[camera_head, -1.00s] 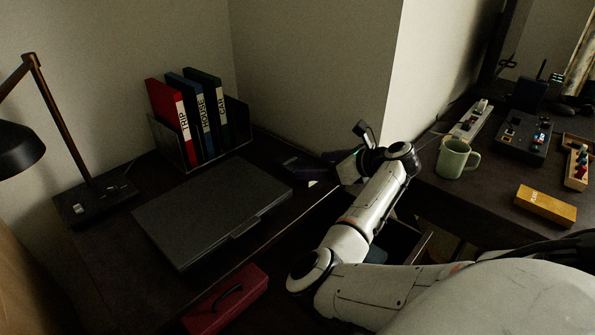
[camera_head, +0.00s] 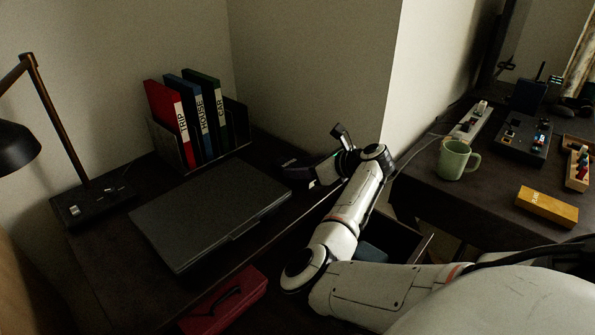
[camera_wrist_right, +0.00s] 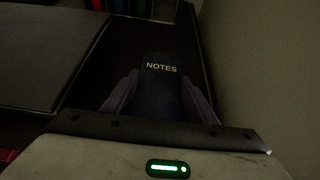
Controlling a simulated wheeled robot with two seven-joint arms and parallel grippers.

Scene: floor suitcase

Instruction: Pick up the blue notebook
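The blue notebook (camera_wrist_right: 160,85), very dark and lettered NOTES, lies on the dark desk in the right wrist view. My right gripper (camera_wrist_right: 160,96) is open, with one finger on each side of the notebook. I cannot tell whether the fingers touch it. In the head view my right gripper (camera_head: 310,172) is over the desk's back right corner, right of the laptop, and the notebook there is too dark and covered to make out clearly. My left gripper is not in view.
A closed grey laptop (camera_head: 212,215) lies left of the gripper. Red, blue and green binders stand in a rack (camera_head: 166,145) behind it. A wall rises close on the right. A drawer (camera_head: 408,240) is open under my arm.

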